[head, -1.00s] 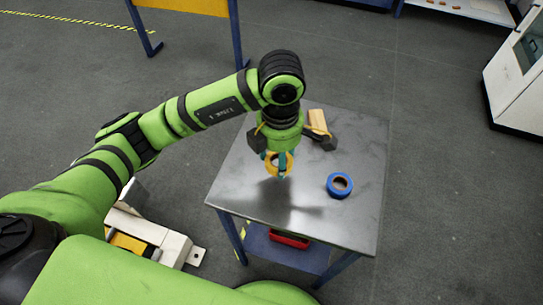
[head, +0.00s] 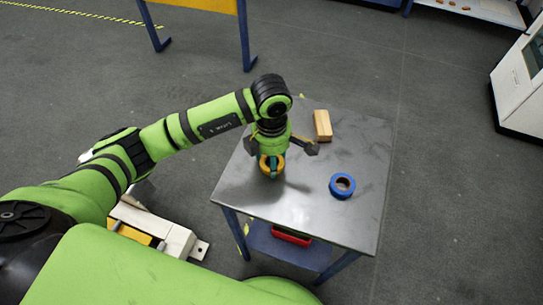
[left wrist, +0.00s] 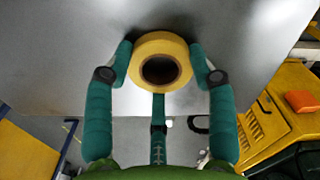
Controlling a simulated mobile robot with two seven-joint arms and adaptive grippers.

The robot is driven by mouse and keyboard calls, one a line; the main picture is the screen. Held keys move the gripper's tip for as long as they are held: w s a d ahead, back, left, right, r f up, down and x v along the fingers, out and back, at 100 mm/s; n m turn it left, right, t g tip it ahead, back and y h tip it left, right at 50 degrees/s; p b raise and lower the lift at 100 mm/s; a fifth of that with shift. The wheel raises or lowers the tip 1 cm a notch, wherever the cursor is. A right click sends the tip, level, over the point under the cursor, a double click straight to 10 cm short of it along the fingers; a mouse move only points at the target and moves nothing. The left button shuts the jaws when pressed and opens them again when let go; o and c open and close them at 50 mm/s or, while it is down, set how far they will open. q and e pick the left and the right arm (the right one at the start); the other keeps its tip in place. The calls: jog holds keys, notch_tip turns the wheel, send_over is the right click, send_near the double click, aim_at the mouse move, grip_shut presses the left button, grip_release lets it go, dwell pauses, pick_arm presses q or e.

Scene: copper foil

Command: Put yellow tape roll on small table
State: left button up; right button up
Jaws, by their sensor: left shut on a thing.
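The yellow tape roll (head: 265,166) is in my left gripper (head: 271,172), over the left part of the small table (head: 300,205) with the grey metal top. In the left wrist view the roll (left wrist: 160,44) sits between the teal fingers of my gripper (left wrist: 160,68), which are shut on its sides. The table top (left wrist: 240,70) shows behind it. The roll is close to the surface; I cannot tell whether it touches. My right gripper is not in view.
A blue tape roll (head: 342,185) lies on the table right of my left gripper. A wooden block (head: 322,125) lies near the back edge. A red bin (head: 291,236) is on the lower shelf. The front right of the top is clear.

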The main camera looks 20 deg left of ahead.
pick_arm(q)
jog(key=o, duration=1.2)
jog(key=shift+f, duration=0.1)
jog(key=shift+c, duration=0.2)
jog(key=shift+r, duration=0.35)
notch_tip(320, 180, up, 12)
jog(key=b, duration=0.1)
jog(key=shift+f, duration=0.15)
